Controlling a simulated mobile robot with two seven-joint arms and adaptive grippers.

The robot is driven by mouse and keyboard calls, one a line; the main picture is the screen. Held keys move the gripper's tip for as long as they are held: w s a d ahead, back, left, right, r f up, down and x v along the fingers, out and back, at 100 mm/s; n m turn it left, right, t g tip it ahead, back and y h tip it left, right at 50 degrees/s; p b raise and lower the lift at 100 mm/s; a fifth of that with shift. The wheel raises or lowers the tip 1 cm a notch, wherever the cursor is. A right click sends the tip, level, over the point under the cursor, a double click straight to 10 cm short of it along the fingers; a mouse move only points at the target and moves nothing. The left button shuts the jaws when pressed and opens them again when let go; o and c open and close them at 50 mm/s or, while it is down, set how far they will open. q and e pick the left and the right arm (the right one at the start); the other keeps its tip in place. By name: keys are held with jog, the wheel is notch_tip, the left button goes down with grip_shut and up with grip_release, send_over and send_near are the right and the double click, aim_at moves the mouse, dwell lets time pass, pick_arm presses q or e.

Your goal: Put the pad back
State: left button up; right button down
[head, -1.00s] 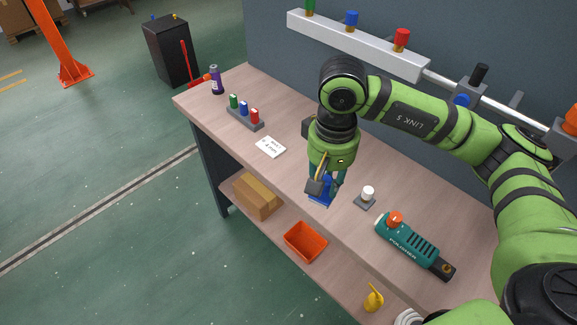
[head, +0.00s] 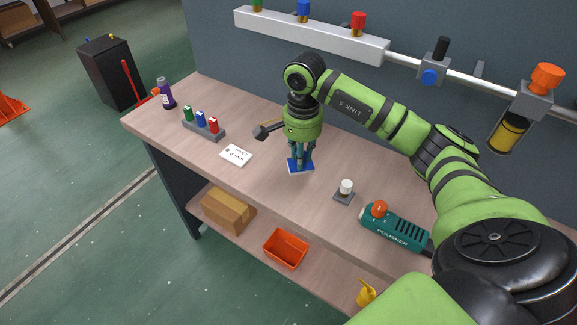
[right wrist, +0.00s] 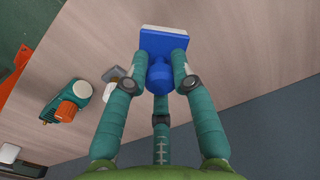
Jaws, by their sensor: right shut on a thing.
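The blue pad (head: 299,167) has a flat block with a pale underside and a round knob; it also shows in the right wrist view (right wrist: 165,43). My right gripper (head: 300,158) points down over the middle of the bench and is shut on the pad's knob. In the right wrist view its fingers (right wrist: 160,68) close around the knob. I cannot tell whether the pad touches the bench top. My left gripper is out of view.
The wooden bench (head: 275,200) holds a white card (head: 236,155), a rack of colored pegs (head: 203,124), a purple bottle (head: 167,94), a white knob on a grey base (head: 345,190) and a teal polisher (head: 394,228). A wall rail (head: 310,37) runs behind.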

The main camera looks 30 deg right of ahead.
aim_at(289, 163)
jog(key=shift+w+a+f+p, duration=0.15)
jog(key=shift+w+a+f, duration=0.25)
jog(key=shift+a, duration=0.2)
jog(key=shift+w+a+f+p, duration=0.15)
jog(key=shift+w+a+f, duration=0.15)
jog(key=shift+a+f, duration=0.25)
notch_tip(289, 163, down, 3)
jog(key=shift+p, duration=0.75)
jog(key=shift+f, duration=0.45)
jog(key=shift+f, duration=0.1)
jog(key=c, duration=1)
grip_release()
jog(key=shift+c, duration=0.2)
